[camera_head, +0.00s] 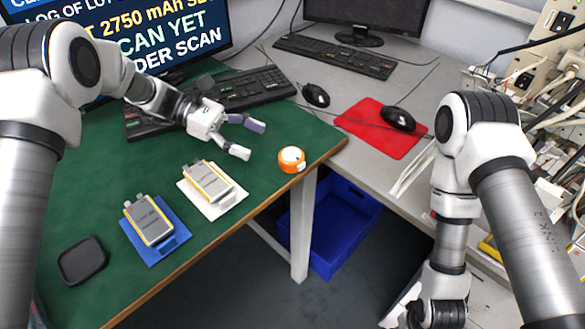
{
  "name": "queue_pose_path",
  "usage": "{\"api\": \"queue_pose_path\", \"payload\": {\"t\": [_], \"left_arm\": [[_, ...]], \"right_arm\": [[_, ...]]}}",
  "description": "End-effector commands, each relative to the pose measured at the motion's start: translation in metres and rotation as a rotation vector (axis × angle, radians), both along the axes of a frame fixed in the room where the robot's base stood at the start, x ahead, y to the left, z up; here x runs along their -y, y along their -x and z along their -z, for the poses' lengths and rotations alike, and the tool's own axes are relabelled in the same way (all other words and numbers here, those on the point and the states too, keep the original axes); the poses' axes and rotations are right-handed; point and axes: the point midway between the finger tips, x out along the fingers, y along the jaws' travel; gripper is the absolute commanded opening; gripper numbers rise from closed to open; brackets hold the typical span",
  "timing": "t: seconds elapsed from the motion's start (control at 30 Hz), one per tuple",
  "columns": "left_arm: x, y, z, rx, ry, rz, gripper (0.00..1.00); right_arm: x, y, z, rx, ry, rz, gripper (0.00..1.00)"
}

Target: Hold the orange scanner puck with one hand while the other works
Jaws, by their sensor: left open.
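The orange scanner puck (291,165) with a white top stands on the green mat at the table's right corner, close to the edge. My left gripper (251,140) is open and empty, its fingers pointing right toward the puck with a short gap between. Two grey pouch cells with yellow edges lie on holders: one cell (208,181) on a white holder (227,205), another cell (149,218) on a blue holder (173,242). My right arm hangs at the right; its gripper is not visible.
A dark square tray (82,261) lies at the front left of the green table (100,165). A keyboard (255,88) and a screen with text (180,40) are behind. A mouse (398,118) sits on a red pad (362,128). A blue bin (340,225) is below.

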Motion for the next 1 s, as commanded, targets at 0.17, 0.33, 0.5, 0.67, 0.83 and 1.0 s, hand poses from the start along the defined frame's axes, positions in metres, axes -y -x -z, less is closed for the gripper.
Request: {"api": "queue_pose_path", "payload": {"t": [0.17, 0.33, 0.5, 0.67, 0.83, 1.0], "left_arm": [[0.028, 0.01, 0.016, -0.002, -0.003, 0.004, 0.73], [0.055, 0.018, 0.015, -0.004, -0.003, 0.004, 0.73], [0.073, 0.023, 0.023, -0.003, -0.002, 0.002, 0.73], [0.078, 0.025, 0.026, -0.002, -0.002, 0.001, 0.73], [0.078, 0.025, 0.026, -0.002, -0.002, 0.001, 0.73], [0.078, 0.025, 0.026, -0.002, -0.002, 0.001, 0.36]], "right_arm": [[0.0, 0.0, 0.025, 0.0, 0.0, 0.0, 0.4], [0.0, 0.001, 0.019, -0.002, 0.0, 0.0, 0.4], [0.0, 0.0, 0.014, 0.0, 0.0, 0.0, 0.4], [0.0, 0.0, 0.013, -0.001, 0.0, 0.0, 0.4], [0.0, 0.0, 0.014, -0.001, 0.0, 0.0, 0.4], [0.0, 0.0, 0.014, -0.001, 0.0, 0.0, 0.4]]}}
